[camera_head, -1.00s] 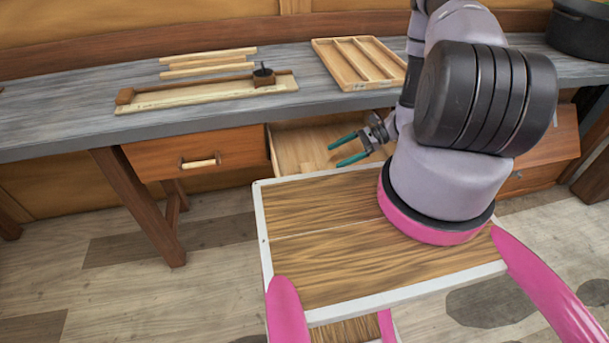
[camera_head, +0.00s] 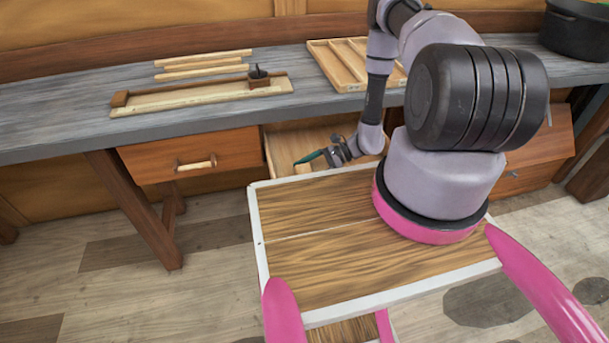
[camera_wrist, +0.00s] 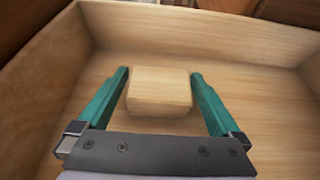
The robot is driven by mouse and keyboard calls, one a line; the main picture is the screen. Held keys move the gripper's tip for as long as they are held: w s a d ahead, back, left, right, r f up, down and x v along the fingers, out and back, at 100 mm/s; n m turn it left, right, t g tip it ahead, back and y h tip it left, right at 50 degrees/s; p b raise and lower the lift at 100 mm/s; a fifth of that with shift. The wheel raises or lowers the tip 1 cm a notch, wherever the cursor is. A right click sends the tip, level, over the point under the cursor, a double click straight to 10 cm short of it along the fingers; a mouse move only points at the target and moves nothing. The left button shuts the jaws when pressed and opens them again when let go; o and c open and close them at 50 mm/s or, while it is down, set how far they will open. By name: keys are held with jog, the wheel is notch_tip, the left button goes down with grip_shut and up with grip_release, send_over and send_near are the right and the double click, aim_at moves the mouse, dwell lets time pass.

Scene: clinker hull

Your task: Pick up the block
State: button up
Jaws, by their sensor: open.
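The block (camera_wrist: 160,90) is a pale wooden cuboid lying on the floor of the open drawer (camera_wrist: 250,30) in the wrist view. My gripper (camera_wrist: 160,82) is open, with one green finger on each side of the block and a gap showing at the right finger. I cannot tell how high the fingers are above the drawer floor. In the head view, my gripper (camera_head: 309,157) reaches into the open drawer (camera_head: 280,143). The block can be made out only faintly there, partly behind the gripper.
The workbench (camera_head: 60,117) stands above the drawer. It carries wooden strips (camera_head: 205,66), a long wooden tray (camera_head: 190,95), a divided tray (camera_head: 340,68) and a dark pot (camera_head: 578,30). A closed drawer (camera_head: 190,154) is to the left.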

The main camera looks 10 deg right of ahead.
jog(key=c, duration=1.1)
jog(key=shift+r, duration=0.1)
